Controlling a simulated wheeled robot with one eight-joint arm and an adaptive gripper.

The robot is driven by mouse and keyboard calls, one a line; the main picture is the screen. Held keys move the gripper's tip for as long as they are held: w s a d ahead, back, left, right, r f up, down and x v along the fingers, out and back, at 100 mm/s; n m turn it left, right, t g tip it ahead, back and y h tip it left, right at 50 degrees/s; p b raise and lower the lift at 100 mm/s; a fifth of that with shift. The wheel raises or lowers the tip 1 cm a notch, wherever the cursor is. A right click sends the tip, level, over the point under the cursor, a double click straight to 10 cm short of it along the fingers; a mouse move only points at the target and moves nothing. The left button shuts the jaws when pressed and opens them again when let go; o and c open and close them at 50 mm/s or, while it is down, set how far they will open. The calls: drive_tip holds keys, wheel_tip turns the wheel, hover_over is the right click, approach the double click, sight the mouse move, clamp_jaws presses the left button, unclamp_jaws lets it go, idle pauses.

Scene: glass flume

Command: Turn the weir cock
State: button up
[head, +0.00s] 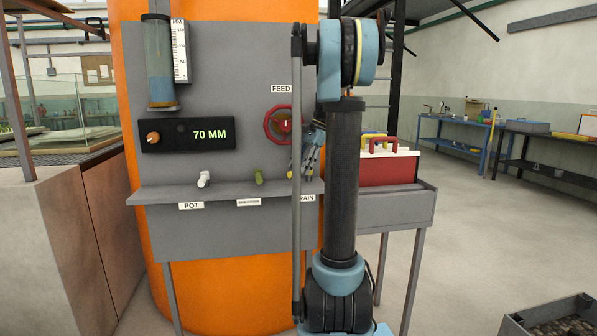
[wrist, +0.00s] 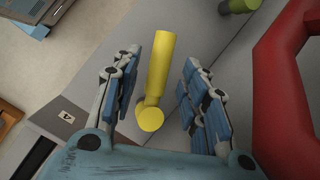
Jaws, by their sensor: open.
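A yellow lever cock (wrist: 158,68) shows in the wrist view, between the two open fingers of my gripper (wrist: 160,95), with space on both sides. In the head view my gripper (head: 308,155) is at the panel's right, partly behind my arm, above a label (head: 307,198) that reads "RAIN" where it is visible. A green cock (head: 259,178) sits left of it above a label too small to read, and also shows at the top of the wrist view (wrist: 238,5). A white cock (head: 204,179) is above the label "POT". No readable label says weir.
A red handwheel (head: 283,125) marked "FEED" is just above my gripper and fills the right of the wrist view (wrist: 285,95). A display (head: 209,134) reads 70 MM. A red toolbox (head: 388,168) stands right, on a grey shelf (head: 385,206). Open floor lies further right.

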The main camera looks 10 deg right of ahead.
drive_tip(key=shift+x, duration=0.75)
clamp_jaws()
